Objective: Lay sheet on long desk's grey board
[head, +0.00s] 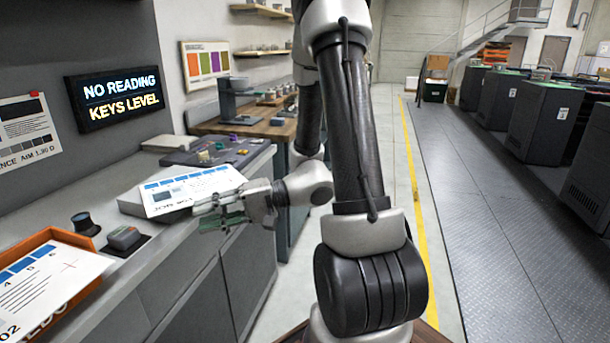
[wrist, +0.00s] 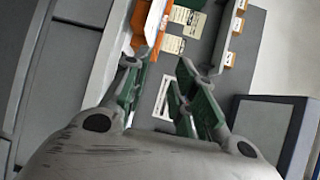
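Another white sheet (head: 40,290) with blue patches lies in an orange tray (head: 62,238) at the lower left. My gripper (head: 205,213) is at the desk's front edge, beside the near right part of the sheet on the slab and overlapping it in the picture. In the wrist view its green-padded fingers (wrist: 158,88) are apart, with no sheet clearly between them. Whether a finger touches the sheet cannot be told.
The desk (head: 190,270) also bears a dark round knob (head: 85,223), a small grey device (head: 124,238) and a dark panel (head: 232,150). A lit sign (head: 118,97) hangs on the wall. The floor aisle (head: 430,190) to the right is clear.

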